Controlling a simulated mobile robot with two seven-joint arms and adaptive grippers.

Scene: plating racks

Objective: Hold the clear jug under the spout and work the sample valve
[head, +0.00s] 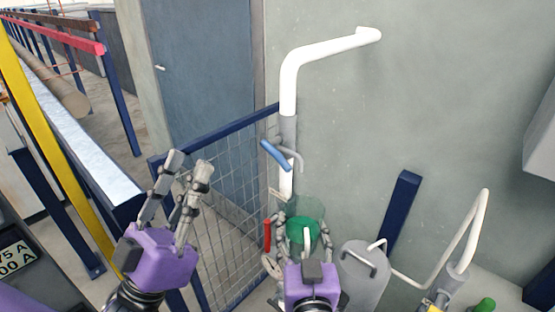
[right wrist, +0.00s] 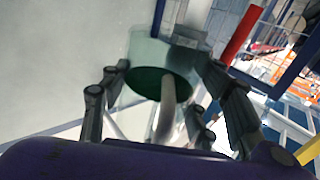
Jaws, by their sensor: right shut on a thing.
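The clear jug (head: 314,208) has green in its lower part. My right gripper (head: 304,228) is shut around it with a finger on each side. In the right wrist view the jug (right wrist: 145,48) shows between the fingers (right wrist: 163,80), with a pale bar in front of it. A white standpipe (head: 289,95) carries a blue lever (head: 275,155) and a small grey hooked spout (head: 297,157). The jug is below the spout in the picture; I cannot tell whether it is directly under it. My left gripper (head: 187,165) is open and empty, left of the lever, fingers pointing up.
A blue-framed mesh fence (head: 225,190) stands behind my grippers. A red bar (head: 267,235) is left of the jug. A grey can (head: 362,278) with a handle and a bent white pipe (head: 470,230) are on the right. A blue post (head: 402,205) leans against the grey wall.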

